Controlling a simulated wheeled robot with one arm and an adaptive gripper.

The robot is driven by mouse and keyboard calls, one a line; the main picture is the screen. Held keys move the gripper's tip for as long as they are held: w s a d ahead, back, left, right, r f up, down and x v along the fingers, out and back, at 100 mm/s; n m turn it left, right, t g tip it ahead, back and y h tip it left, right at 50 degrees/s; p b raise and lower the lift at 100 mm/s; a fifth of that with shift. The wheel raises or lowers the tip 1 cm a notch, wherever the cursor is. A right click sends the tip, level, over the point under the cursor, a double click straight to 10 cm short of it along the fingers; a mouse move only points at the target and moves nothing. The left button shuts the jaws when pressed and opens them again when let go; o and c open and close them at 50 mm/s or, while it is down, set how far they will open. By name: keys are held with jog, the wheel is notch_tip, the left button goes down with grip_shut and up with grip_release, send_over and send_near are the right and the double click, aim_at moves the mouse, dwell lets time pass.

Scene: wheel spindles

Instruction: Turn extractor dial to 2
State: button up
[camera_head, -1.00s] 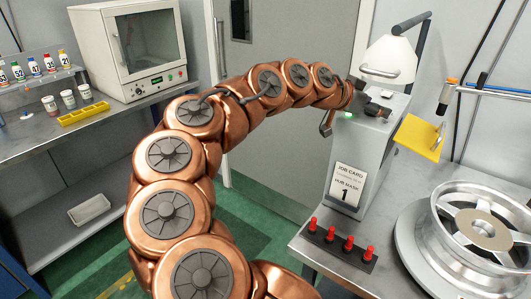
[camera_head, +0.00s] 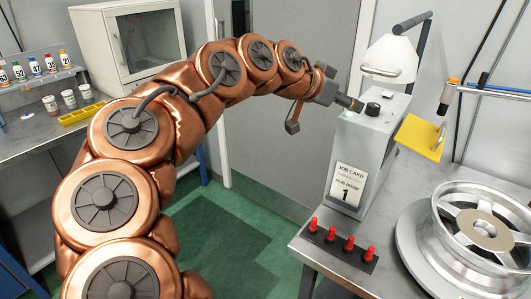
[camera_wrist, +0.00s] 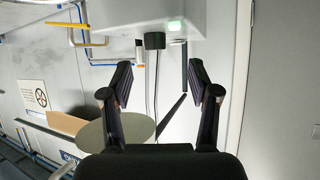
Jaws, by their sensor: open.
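The extractor dial is a black round knob (camera_head: 373,108) on top of a grey box (camera_head: 365,160) with a job card on its front. In the wrist view the knob (camera_wrist: 154,41) shows ahead of the fingers, slightly left of the middle of the gap between them. My gripper (camera_head: 355,104) is at the left edge of the box top, just left of the knob, and appears apart from it. In the wrist view its two dark fingers (camera_wrist: 160,82) are spread with nothing between them. No dial numbers or pointer can be read.
A white hood (camera_head: 389,60) stands behind the knob, with a yellow plate (camera_head: 420,137) to the right. Red pegs (camera_head: 348,244) and a metal wheel (camera_head: 485,230) are on the bench. A green light (camera_wrist: 175,24) glows on the box. Open floor lies left of the bench.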

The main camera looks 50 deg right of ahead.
jog(key=w+a+f+n+t+y+p, duration=0.2)
jog(key=a+n, duration=0.3)
jog(key=a, duration=0.5)
jog(key=w+a+f+n+t+y+p, duration=0.2)
jog(key=a+f+n+y, duration=0.3)
jog(key=a, duration=0.5)
jog(key=shift+w+a+n+t+p, duration=0.15)
jog(key=shift+w+n+t+p, duration=0.2)
jog(key=shift+n+t+p, duration=0.35)
jog(key=shift+a, duration=0.1)
jog(key=s+a+f+n+g+y, duration=0.2)
jog(key=s+a+f+n, duration=0.3)
jog(key=a, duration=0.4)
jog(key=s+a+f+n+g+y, duration=0.2)
jog(key=s+a+f+n, duration=0.3)
jog(key=a, duration=0.5)
jog(key=shift+s+f+y, duration=0.2)
jog(key=shift+f+y, duration=0.3)
jog(key=shift+f, duration=0.25)
